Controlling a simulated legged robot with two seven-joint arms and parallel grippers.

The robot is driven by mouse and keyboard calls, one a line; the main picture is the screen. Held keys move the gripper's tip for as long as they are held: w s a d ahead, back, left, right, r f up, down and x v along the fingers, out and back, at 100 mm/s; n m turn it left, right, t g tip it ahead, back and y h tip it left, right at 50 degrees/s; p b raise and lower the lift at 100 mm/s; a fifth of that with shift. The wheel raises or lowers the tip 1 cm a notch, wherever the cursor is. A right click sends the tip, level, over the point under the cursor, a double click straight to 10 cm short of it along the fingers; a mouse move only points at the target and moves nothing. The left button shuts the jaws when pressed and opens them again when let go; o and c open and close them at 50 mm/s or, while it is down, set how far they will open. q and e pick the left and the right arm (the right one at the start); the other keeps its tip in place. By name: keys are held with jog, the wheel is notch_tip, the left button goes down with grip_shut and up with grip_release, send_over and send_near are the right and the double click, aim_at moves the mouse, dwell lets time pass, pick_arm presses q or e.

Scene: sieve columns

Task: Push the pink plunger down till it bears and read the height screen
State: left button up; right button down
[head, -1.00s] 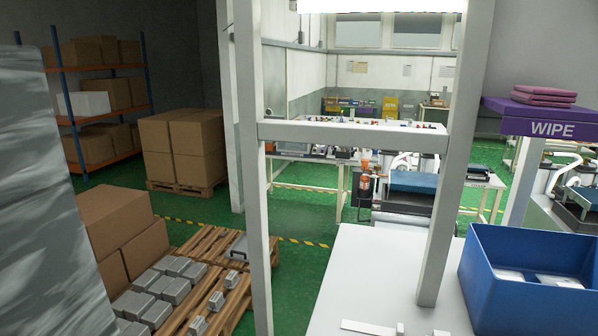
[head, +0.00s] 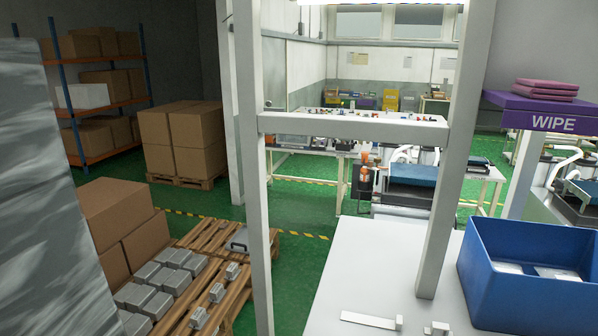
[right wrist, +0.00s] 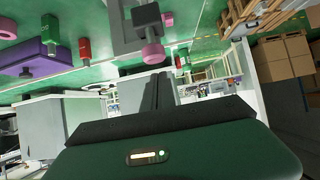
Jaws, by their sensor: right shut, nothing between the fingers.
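In the right wrist view my right gripper (right wrist: 158,82) is shut and empty, its dark fingers pointing up the picture. A pink round knob (right wrist: 152,53) on a dark block lies just beyond the fingertips; it may be the pink plunger. I cannot tell whether the fingers touch it. Another pink disc (right wrist: 168,20) shows beside the block. I see no height screen that I can make out in either view. Neither gripper shows in the head view.
A white table (head: 375,265) carries a blue bin (head: 525,258) at the right. White posts and a crossbar (head: 350,126) stand in front of me. A purple WIPE shelf (head: 545,121) holds folded cloths. A pallet (head: 215,262) with grey boxes lies at left.

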notch_tip(320, 180, up, 8)
jog(key=p, duration=0.4)
jog(key=shift+f, duration=0.2)
